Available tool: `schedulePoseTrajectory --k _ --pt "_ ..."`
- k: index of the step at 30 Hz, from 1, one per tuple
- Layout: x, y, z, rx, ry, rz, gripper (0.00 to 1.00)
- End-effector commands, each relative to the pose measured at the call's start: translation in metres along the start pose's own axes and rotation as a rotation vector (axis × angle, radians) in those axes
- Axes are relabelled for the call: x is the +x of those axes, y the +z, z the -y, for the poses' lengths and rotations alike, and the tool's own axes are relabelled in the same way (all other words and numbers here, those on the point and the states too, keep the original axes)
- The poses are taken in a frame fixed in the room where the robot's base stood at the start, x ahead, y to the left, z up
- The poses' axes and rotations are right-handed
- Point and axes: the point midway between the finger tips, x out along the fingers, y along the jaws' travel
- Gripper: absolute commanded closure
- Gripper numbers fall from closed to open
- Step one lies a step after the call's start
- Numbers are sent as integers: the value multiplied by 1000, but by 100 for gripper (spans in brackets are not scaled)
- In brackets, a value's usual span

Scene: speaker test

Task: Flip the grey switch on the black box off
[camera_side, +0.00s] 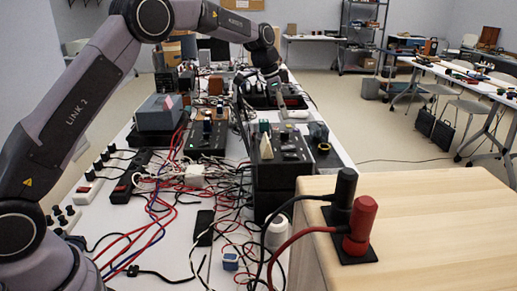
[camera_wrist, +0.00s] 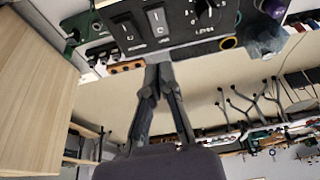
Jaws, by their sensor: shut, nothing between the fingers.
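A black box (camera_wrist: 178,42) with a panel of switches and a dial fills the top of the wrist view. A grey rocker switch (camera_wrist: 158,20) sits on the panel, with a darker switch (camera_wrist: 128,33) to its left. My gripper (camera_wrist: 159,69) is shut and empty, its fingertips just below the panel's edge in the picture. I cannot tell whether they touch the box. In the side view my gripper (camera_side: 283,112) is small, pointing down among the equipment at the far part of the table.
Many cables and several instrument boxes cover the white table (camera_side: 215,262). A nearer black box (camera_side: 279,178) stands in front of my gripper. A wooden block (camera_side: 440,215) with a black plug (camera_side: 345,188) and a red plug (camera_side: 361,220) is at the front right.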

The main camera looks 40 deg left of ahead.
Motion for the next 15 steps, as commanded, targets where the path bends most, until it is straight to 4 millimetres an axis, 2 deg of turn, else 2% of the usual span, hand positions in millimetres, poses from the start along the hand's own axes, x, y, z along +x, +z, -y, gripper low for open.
schedulePoseTrajectory --k 1,6,12,15 --pt "12 0 -1 1 3 3 100" --pt "47 0 0 1 2 2 100" --pt "74 6 0 -1 1 1 100" --pt "81 8 0 -1 0 0 100"
